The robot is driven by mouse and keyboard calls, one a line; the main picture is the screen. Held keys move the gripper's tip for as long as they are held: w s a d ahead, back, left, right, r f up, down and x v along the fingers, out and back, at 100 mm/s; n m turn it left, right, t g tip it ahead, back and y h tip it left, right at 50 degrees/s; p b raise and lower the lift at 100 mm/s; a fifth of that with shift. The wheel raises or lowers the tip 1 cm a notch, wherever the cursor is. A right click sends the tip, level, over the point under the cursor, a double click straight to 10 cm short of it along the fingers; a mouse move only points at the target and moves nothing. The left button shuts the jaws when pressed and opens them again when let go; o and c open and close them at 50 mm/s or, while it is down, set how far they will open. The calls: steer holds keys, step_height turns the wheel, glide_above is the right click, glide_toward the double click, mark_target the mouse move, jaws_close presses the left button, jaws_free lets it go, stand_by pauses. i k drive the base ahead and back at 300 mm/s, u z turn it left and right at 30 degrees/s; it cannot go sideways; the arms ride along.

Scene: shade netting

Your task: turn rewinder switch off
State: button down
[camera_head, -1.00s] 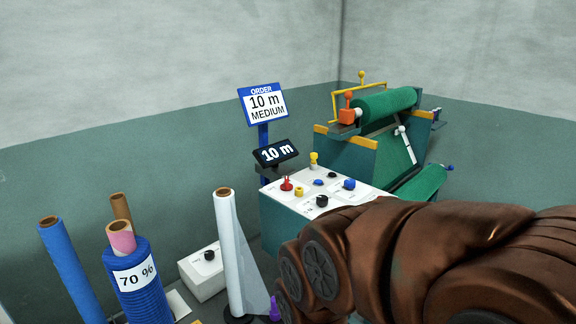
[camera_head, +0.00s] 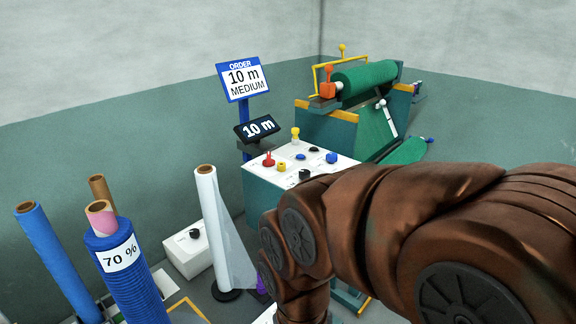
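The rewinder (camera_head: 350,125) stands at the back right, with a green net roll (camera_head: 366,82) on top. In front of it is a control box with a white top panel (camera_head: 285,174). I cannot tell which is the rewinder switch, as the labels are too small to read. My brown arm crosses the lower right and hides part of the panel's near side. My gripper is not visible.
A sign reading "ORDER 10 m MEDIUM" (camera_head: 242,80) and a "10 m" display (camera_head: 257,129) stand left of the box. A white roll (camera_head: 212,225), a small white box with a black knob (camera_head: 188,252) and a blue roll marked 70 % (camera_head: 130,275) stand at lower left.

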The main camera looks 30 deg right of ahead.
mark_target(268, 162)
steer(key=k, duration=1.2)
steer(key=z, duration=1)
steer(key=i, duration=1.8)
steer(key=u, duration=0.95)
